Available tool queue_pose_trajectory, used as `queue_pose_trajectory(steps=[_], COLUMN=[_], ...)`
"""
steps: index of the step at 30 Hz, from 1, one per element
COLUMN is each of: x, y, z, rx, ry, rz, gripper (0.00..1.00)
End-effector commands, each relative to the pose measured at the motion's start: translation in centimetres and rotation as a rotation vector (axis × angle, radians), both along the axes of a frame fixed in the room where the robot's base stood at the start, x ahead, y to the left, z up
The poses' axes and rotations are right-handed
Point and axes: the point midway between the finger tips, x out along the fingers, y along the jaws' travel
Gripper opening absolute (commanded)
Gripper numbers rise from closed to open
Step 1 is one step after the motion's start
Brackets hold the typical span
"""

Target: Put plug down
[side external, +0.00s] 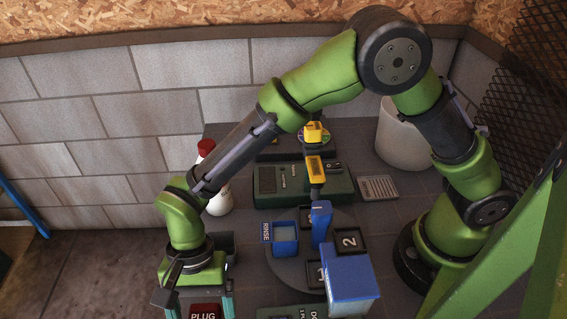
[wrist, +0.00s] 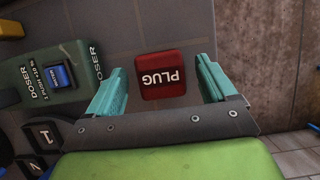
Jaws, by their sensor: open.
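The red plug (wrist: 162,75), a small block with "PLUG" in white letters, sits on the grey tiled table in the wrist view. It also shows at the bottom edge of the side view (side external: 205,311), partly cut off. My gripper (wrist: 162,80) has its teal fingers spread on either side of the plug, with gaps between them and it. In the side view my gripper (side external: 199,300) points down over the plug at the table's front left. Whether the fingertips are level with the plug is hard to tell.
A green doser (wrist: 55,80) stands left of the plug in the wrist view. A blue rinse cup (side external: 285,238), a blue container (side external: 350,280) and numbered holders (side external: 348,241) stand to the right in the side view. A red-capped white bottle (side external: 218,198) stands behind my arm.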

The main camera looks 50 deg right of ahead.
Motion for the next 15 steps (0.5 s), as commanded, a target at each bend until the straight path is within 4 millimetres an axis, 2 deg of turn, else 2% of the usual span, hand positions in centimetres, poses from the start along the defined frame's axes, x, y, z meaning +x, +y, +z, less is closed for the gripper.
queue_pose_trajectory(steps=[9, 15], x=[2.0, 2.8], y=[-1.8, -2.7], z=[6.4, 9.2], rx=[0.004, 0.002], ry=[-0.006, -0.003], rz=[-0.002, -0.002], gripper=[0.85, 0.85])
